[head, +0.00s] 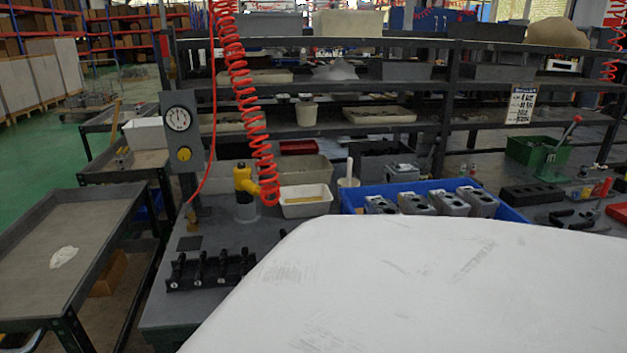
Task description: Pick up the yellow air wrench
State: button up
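The yellow air wrench (243,179) is in the head view, left of the middle, towards the back of the grey workbench. It looks upright in a dark cylindrical holder (246,208). A red coiled hose (243,85) hangs from above and runs down to its right side. My gripper is not in this view. A large white surface, which seems to be part of my own body, covers the lower right and hides much of the bench.
A gauge post (180,130) stands just left of the wrench, with a thin red hose beside it. White bins (305,207) and a blue crate (350,196) with grey valve blocks (416,203) sit to its right. A black rack (208,275) lies in front. Shelves stand behind.

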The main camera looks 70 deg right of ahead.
aim_at(251, 200)
jog(key=z, duration=1.4)
jog(key=i+l+z, duration=0.15)
jog(key=z, duration=0.9)
jog(key=i, duration=0.8)
